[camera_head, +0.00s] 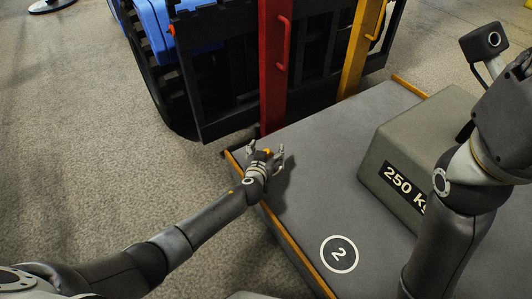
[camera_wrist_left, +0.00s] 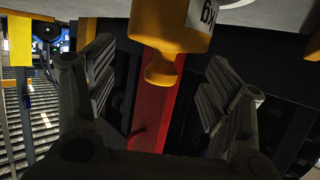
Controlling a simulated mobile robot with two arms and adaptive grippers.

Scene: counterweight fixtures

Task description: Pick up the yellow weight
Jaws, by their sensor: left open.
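The yellow weight (camera_wrist_left: 172,28) shows large at the top of the left wrist view, with a rounded knob (camera_wrist_left: 162,70) and a white label reading "kg". Its body is cut off by the frame's top edge. My left gripper (camera_wrist_left: 157,88) is open, with one finger on each side of the knob and a gap at both sides. In the head view my left gripper (camera_head: 268,154) is over the grey platform's left edge. A small orange-yellow patch shows there; most of the weight is hidden. My right arm is at the right, but its fingertips are not visible.
A grey 250 kg block (camera_head: 412,150) stands on the grey platform (camera_head: 300,205), which has an orange edge and a round "2" mark. A red post (camera_head: 272,75) and a yellow post (camera_head: 358,50) stand before a black frame behind. Carpet lies free at the left.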

